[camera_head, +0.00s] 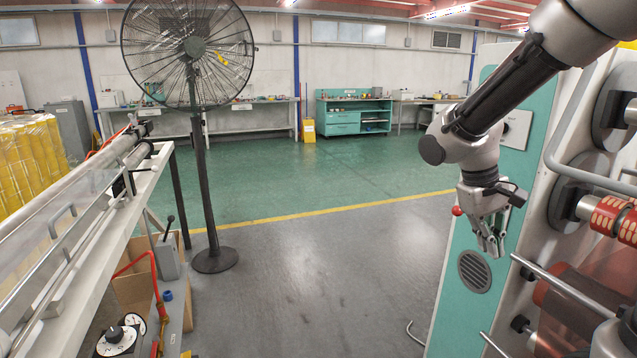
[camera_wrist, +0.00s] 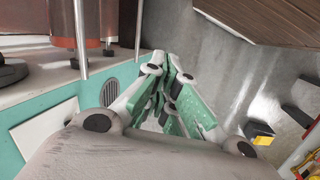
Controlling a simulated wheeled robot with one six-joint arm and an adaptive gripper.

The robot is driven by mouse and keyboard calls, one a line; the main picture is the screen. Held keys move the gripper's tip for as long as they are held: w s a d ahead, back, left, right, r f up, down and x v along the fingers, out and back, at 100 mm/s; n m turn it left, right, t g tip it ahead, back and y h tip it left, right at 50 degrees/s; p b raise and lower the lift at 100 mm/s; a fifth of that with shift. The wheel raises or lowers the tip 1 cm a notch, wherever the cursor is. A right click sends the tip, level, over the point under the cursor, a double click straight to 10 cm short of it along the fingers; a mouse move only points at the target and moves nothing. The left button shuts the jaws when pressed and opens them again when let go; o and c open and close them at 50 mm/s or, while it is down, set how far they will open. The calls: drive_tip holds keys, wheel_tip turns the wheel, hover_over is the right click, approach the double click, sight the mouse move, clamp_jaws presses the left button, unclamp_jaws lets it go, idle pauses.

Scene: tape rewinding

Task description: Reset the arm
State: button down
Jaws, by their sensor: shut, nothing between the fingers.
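My gripper (camera_head: 492,246) hangs from my arm at the right of the head view, with its fingers pointing down. It is in front of the teal and white side of the rewinding machine (camera_head: 480,238), above and right of a round dark vent. In the wrist view my gripper (camera_wrist: 170,62) has its green-padded fingers together at the tips with nothing between them. A red ball-shaped knob (camera_head: 457,211) shows just left of my gripper in the head view.
Rollers (camera_head: 610,215) and metal bars (camera_head: 562,283) of the machine are at the right. A black standing fan (camera_head: 207,200) and a long white-framed machine (camera_head: 90,240) with a control box are at the left. The grey floor (camera_head: 330,270) between is clear. Benches line the far wall.

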drive_tip(key=s+d+r+m+t+y, duration=0.1)
drive_tip(key=s+r+t, duration=0.1)
drive_tip(key=s+r, duration=0.2)
drive_tip(key=s+d+r+t+y, duration=0.1)
drive_tip(key=s+r+t+y, duration=0.1)
drive_tip(key=s, duration=0.7)
drive_tip(key=shift+s+r+m+t+y, duration=0.3)
drive_tip(key=shift+r+m+t, duration=0.15)
drive_tip(key=shift+r, duration=0.5)
